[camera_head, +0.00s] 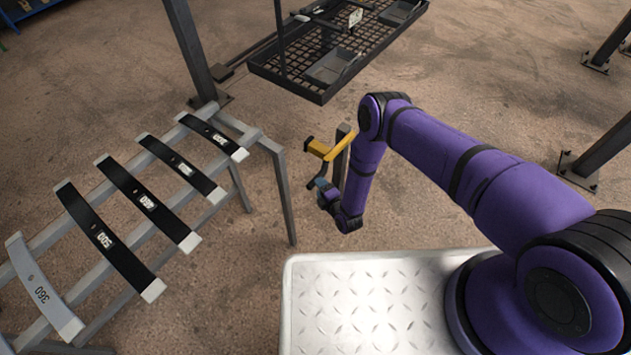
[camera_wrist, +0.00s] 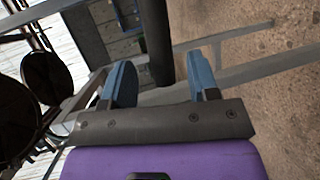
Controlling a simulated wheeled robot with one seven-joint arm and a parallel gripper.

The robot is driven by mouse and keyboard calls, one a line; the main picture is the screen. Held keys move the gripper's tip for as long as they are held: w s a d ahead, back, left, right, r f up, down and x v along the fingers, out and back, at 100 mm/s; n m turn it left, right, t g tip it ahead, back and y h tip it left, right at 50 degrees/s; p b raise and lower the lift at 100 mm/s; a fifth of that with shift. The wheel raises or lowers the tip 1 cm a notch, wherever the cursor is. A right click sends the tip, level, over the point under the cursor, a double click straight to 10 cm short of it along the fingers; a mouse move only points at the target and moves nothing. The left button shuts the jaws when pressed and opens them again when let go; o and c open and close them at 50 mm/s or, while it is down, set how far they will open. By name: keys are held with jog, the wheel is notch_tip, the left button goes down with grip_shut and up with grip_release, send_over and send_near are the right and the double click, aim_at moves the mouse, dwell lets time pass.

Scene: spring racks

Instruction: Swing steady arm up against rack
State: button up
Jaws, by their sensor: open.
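A yellow angled bar (camera_head: 330,150), which may be the steady arm, shows in the head view beside a short dark upright, right of the spring rack (camera_head: 281,190). My gripper (camera_head: 322,184) is low beside the yellow bar, and my wrist and forearm hide part of this area. In the wrist view my gripper (camera_wrist: 160,68) has its two blue fingers spread wide. A dark round bar (camera_wrist: 157,45) shows beyond and between the fingertips; I cannot tell whether it touches them. Nothing is clearly gripped.
The rack carries several leaf springs, black ones (camera_head: 148,201) and a grey one (camera_head: 40,283) marked 360. A black mesh platform (camera_head: 300,84) lies behind. Dark posts (camera_head: 190,50) stand at the back left and right. Brown floor (camera_head: 480,80) is open behind my arm.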

jog(key=shift+x, duration=2.25)
grip_shut()
jog(key=shift+r, duration=0.1)
